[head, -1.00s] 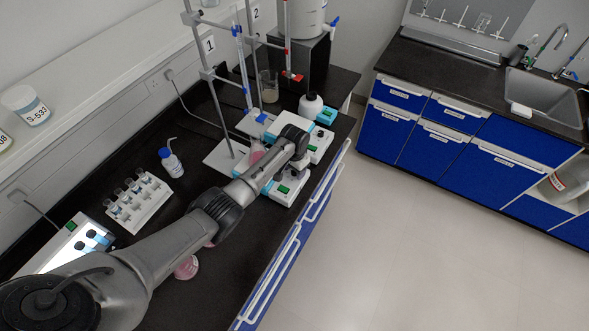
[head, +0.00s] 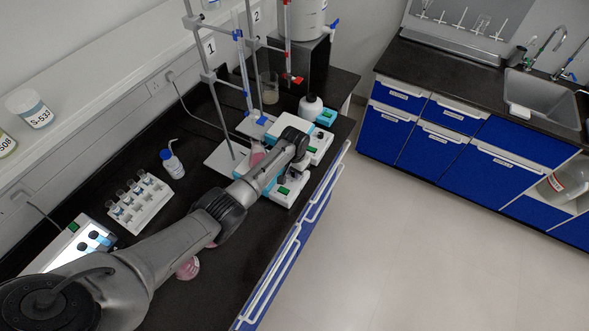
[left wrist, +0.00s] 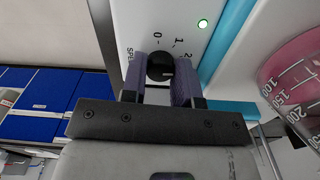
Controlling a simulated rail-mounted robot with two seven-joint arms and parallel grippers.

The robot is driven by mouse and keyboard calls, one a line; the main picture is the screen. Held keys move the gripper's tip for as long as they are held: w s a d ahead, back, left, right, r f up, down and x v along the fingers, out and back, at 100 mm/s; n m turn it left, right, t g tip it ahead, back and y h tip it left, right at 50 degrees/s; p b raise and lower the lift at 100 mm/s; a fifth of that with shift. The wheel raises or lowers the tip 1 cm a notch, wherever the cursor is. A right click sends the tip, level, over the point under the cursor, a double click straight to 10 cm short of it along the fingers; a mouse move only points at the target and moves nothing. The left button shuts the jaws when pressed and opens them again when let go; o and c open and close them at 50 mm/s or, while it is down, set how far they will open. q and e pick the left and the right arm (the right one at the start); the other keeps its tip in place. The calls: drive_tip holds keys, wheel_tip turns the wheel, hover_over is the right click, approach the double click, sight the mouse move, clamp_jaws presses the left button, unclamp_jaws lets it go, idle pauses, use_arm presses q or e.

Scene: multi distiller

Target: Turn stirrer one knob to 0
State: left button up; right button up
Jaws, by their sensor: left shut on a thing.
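The stirrer one knob (left wrist: 160,66) is black and round, on the white front panel with a SPEED scale marked 0, 1, 2 in the left wrist view. My left gripper (left wrist: 166,80) is shut on the knob, with one finger on each side of it. Where the knob points is hard to tell. A green light (left wrist: 202,23) glows on the panel. In the head view my left gripper (head: 297,165) is at the front of the white and teal stirrer (head: 290,190), partly hiding it. My right gripper is not in view.
A flask with pink liquid (left wrist: 297,80) stands on the stirrer, close to my left gripper. A second stirrer (head: 318,147) stands just beyond. A stand with a burette (head: 242,70) rises behind. Another pink flask (head: 188,268) lies under my forearm's side.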

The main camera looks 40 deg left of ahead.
use_arm(q)
drive_tip(key=n+p, duration=0.2)
drive_tip(key=n, duration=0.1)
drive_tip(key=shift+r+n, duration=0.15)
drive_tip(key=shift+n, duration=0.15)
drive_tip(key=n+p, duration=0.1)
drive_tip(key=n, duration=0.3)
drive_tip(key=shift+n+p, duration=0.3)
drive_tip(key=shift+p, duration=0.1)
drive_tip(key=n, duration=0.3)
drive_tip(key=shift+n+p, duration=0.3)
drive_tip(key=shift+p, duration=0.05)
drive_tip(key=n, duration=0.2)
drive_tip(key=shift+n, duration=0.4)
drive_tip(key=n, duration=0.3)
drive_tip(key=shift+f, duration=0.2)
drive_tip(key=shift+n, duration=0.5)
drive_tip(key=shift+n+p, duration=0.3)
drive_tip(key=o, duration=0.9)
